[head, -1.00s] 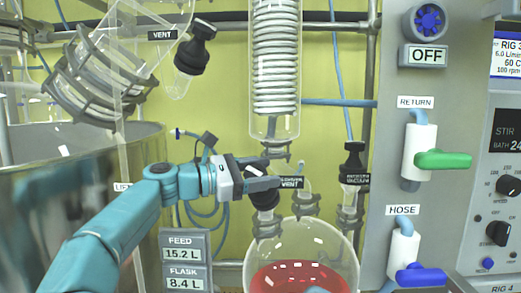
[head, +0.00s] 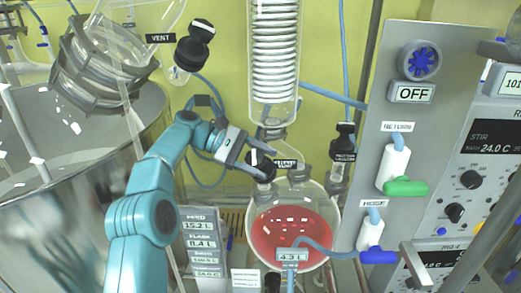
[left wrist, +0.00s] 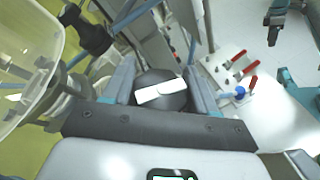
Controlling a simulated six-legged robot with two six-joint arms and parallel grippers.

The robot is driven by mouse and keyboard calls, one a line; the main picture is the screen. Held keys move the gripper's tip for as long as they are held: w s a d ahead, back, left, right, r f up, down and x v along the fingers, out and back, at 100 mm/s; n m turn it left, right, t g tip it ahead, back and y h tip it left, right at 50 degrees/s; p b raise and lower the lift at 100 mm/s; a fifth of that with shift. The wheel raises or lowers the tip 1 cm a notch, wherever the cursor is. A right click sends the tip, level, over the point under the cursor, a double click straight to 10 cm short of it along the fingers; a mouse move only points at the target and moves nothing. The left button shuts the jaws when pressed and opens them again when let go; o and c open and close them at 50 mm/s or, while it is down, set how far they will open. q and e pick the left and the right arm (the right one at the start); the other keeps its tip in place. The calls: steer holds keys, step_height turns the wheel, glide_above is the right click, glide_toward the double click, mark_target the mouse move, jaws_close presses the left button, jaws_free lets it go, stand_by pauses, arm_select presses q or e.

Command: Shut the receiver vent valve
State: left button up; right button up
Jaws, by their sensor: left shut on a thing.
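The receiver vent valve (head: 262,171) is a black knob above the round receiver flask (head: 292,232), which holds red liquid. Its tag (head: 288,163) sits just to the right of it. My left gripper (head: 251,164) reaches in from the left and is shut on the knob, partly hiding it. In the left wrist view, the black knob (left wrist: 165,98) with a white bar on its top lies between the two fingers of my left gripper (left wrist: 162,92). The bar runs mostly across, slightly tilted.
Another black knob (head: 195,45) labelled VENT is at the upper left, and a black vacuum valve (head: 343,145) stands to the right. The glass condenser (head: 274,60) rises above. A grey panel with a green handle (head: 405,187) and a blue handle (head: 379,257) is at the right.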

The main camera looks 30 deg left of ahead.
arm_select(q)
steer(key=shift+f+m+g, duration=0.15)
steer(key=shift+m+g, duration=0.35)
steer(key=shift+g, duration=0.1)
steer(key=o, duration=1)
steer(key=shift+d, duration=0.1)
steer(key=shift+c, duration=0.2)
steer(key=shift+w+n+t, duration=0.1)
steer(key=shift+n+t, duration=0.2)
steer(key=shift+t, duration=0.1)
